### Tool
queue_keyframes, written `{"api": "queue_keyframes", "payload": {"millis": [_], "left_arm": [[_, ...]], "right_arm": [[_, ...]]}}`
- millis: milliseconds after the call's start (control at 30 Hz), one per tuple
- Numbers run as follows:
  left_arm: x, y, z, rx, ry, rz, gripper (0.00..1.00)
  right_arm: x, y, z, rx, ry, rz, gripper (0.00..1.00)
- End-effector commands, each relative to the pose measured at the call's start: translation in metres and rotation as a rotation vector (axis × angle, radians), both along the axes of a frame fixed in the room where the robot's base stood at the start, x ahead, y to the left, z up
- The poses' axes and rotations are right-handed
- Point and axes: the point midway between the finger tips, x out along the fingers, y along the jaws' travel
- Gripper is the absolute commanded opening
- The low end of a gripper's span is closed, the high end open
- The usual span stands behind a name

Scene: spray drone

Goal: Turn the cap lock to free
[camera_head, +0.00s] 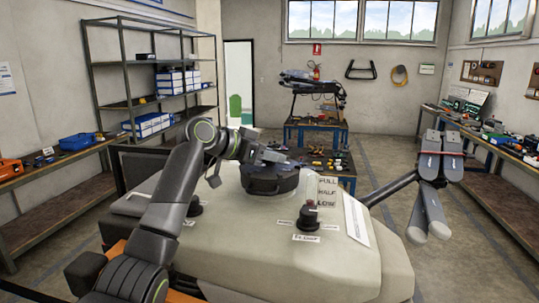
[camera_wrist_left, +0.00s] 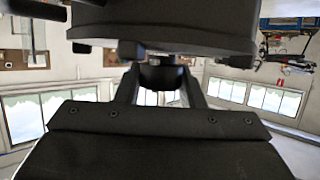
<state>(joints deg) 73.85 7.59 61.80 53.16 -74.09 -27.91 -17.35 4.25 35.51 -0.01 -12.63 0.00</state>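The round black cap (camera_head: 268,181) sits on top of the beige tank (camera_head: 270,255) in the head view. My left gripper (camera_head: 266,156) is at the back upper side of the cap, partly hidden among dark parts. In the left wrist view a large dark rounded body (camera_wrist_left: 165,30), seemingly the cap, fills the top. My left gripper's fingers (camera_wrist_left: 160,92) reach up towards it and stand apart. A small dark round piece (camera_wrist_left: 162,74) shows between their tips; whether they grip it cannot be told. The cap's lock marking is not readable. My right gripper is not in view.
A black knob with a red top (camera_head: 308,216) and a similar knob (camera_head: 194,207) stand on the tank. A level label (camera_head: 327,191) stands beside the cap. Grey folded arms (camera_head: 430,200) stick out at the right. Shelves and workbenches line the walls; the floor at right is clear.

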Motion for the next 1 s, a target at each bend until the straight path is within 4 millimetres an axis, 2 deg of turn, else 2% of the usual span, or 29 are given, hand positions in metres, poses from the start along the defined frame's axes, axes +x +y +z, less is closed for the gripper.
{"api": "queue_keyframes", "payload": {"millis": [33,100,467,667,1000], "left_arm": [[0.0,0.0,0.0,0.0,0.0,0.001,0.2],[0.0,0.0,0.0,0.0,0.0,0.001,0.12],[0.0,-0.001,-0.002,0.0,-0.004,0.063,0.12],[-0.001,-0.001,-0.003,-0.001,-0.006,0.191,0.12],[-0.001,-0.003,-0.001,-0.004,-0.002,0.504,0.12]], "right_arm": [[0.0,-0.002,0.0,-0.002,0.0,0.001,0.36],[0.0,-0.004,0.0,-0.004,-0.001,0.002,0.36],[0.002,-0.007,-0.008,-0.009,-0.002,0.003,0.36],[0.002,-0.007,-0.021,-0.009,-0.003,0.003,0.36],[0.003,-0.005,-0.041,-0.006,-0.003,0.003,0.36]]}}
